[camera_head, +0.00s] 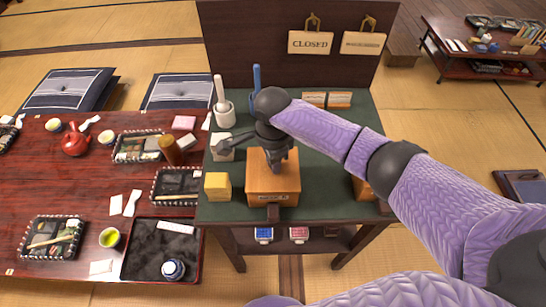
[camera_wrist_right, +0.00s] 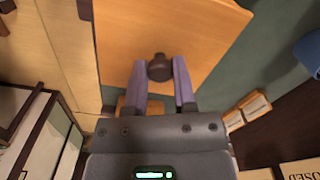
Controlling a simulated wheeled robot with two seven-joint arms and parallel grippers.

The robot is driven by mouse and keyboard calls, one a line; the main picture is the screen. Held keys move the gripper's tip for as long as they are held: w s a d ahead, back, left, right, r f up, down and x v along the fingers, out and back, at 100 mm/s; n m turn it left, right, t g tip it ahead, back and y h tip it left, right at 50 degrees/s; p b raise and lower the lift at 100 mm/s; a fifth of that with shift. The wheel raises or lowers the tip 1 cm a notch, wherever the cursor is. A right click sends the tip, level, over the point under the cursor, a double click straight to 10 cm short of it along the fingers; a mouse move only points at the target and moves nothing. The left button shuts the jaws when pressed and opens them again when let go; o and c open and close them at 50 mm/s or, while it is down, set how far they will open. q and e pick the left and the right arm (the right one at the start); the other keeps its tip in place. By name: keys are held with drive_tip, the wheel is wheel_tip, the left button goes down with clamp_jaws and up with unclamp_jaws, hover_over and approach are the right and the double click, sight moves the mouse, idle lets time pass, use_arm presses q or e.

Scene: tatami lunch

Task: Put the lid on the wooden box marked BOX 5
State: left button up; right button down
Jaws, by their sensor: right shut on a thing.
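A wooden box (camera_head: 273,195) stands near the front middle of the green-topped stand, with small unreadable marking on its front. My right gripper (camera_head: 278,163) is over it in the head view, pointing down. In the right wrist view my right gripper (camera_wrist_right: 160,85) is shut on the dark round knob (camera_wrist_right: 160,67) of a flat orange-brown wooden lid (camera_wrist_right: 205,40). In the head view the lid lines up with the box top; I cannot tell whether it rests on it or hovers. The gripper hides part of the lid. My left gripper is not in view.
Another wooden box (camera_head: 363,190) is partly behind my right arm. A backboard with a CLOSED sign (camera_head: 310,42) closes the far side. A red table (camera_head: 90,185) adjoins at left.

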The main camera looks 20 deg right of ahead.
drive_tip(key=shift+f+p, duration=0.1)
drive_tip(key=shift+p, duration=0.25)
idle(0.3)
unclamp_jaws()
idle(0.6)
drive_tip(key=shift+r+p, duration=0.55)
drive_tip(key=shift+p, duration=0.15)
wheel_tip(320, 180, up, 5)
drive_tip(key=p, duration=0.6)
drive_tip(key=shift+f, duration=0.1)
